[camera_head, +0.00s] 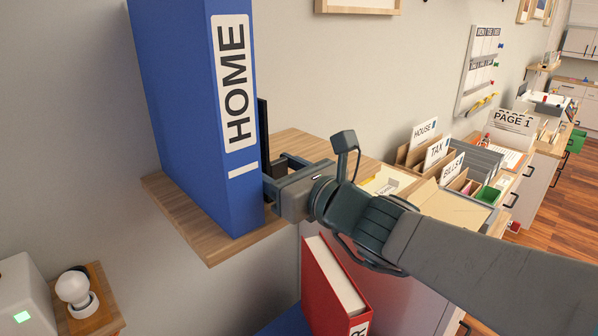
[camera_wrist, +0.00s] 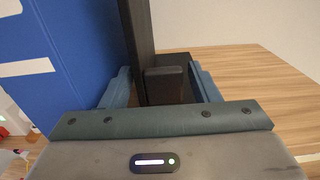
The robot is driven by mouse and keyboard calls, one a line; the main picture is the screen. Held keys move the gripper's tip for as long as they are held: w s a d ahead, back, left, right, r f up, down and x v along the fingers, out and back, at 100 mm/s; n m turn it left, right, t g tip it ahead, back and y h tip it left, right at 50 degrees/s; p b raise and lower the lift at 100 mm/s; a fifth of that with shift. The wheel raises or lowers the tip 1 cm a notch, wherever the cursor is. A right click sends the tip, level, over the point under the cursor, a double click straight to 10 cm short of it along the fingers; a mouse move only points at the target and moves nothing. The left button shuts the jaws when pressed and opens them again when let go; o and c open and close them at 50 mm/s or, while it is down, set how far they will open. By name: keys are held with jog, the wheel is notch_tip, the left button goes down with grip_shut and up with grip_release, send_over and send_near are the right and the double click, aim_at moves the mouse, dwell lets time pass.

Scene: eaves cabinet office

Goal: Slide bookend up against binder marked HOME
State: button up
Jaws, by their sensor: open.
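The blue binder marked HOME (camera_head: 190,100) stands upright on a wooden wall shelf (camera_head: 180,207). Its blue side also fills the left of the wrist view (camera_wrist: 65,60). The bookend (camera_head: 262,125) is a dark upright plate just right of the binder, mostly hidden by my gripper in the head view. In the wrist view the bookend (camera_wrist: 140,45) shows its black plate and a dark block between my fingers. My gripper (camera_head: 285,170) is open, with one finger on each side of that block. The left finger is close beside the binder. I cannot tell whether bookend and binder touch.
The shelf right of my gripper is bare wood (camera_wrist: 250,75). Below stands a red binder (camera_head: 330,285). To the right is a desk with a sorter marked HOUSE, TAX and BILLS (camera_head: 437,150). A small lamp (camera_head: 75,290) is at lower left.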

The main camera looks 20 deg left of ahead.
jog(key=b+v, duration=0.1)
jog(key=v, duration=1.2)
jog(key=shift+s+d, duration=0.2)
jog(key=shift+d, duration=0.15)
